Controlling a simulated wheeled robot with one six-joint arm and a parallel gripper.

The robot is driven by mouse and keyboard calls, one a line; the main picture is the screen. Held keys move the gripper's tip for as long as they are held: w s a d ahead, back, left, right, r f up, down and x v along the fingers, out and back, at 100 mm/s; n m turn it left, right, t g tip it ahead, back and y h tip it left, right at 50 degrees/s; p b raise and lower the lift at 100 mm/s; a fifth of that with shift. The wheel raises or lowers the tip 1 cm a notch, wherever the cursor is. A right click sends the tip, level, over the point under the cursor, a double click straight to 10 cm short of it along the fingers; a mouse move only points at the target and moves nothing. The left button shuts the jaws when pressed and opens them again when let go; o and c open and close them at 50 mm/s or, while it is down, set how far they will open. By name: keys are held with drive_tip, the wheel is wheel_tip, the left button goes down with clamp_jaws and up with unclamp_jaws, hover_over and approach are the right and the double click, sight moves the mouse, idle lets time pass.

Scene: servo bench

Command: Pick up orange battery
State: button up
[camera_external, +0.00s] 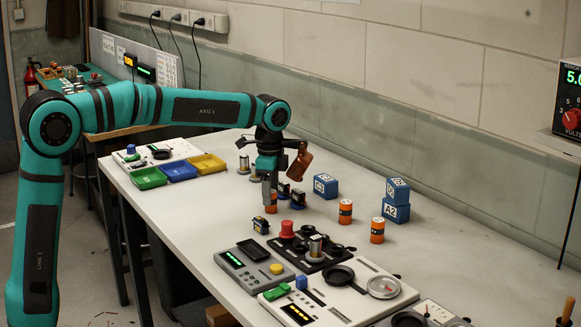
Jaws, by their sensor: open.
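Three orange cylinders that look like batteries stand upright on the white bench. One orange battery (272,205) is directly under my gripper (270,193), its upper part hidden by the fingers. A second orange battery (345,212) with a dark band stands to the right, and a third orange battery (377,231) stands nearer, right of that. My gripper points straight down with its jaws open, at or around the first battery's top. I cannot tell whether the fingers touch it.
Small dark servos (261,225) stand close to the gripper. Blue blocks (325,186) are behind, with a blue stack (396,200) at the right. Coloured trays (181,171) are left. The bench's back right is clear.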

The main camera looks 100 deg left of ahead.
drive_tip(key=shift+f, duration=1.55)
drive_tip(key=c, duration=1.1)
drive_tip(key=shift+r, duration=0.2)
wheel_tip(320, 180, up, 10)
drive_tip(key=shift+f, duration=0.15)
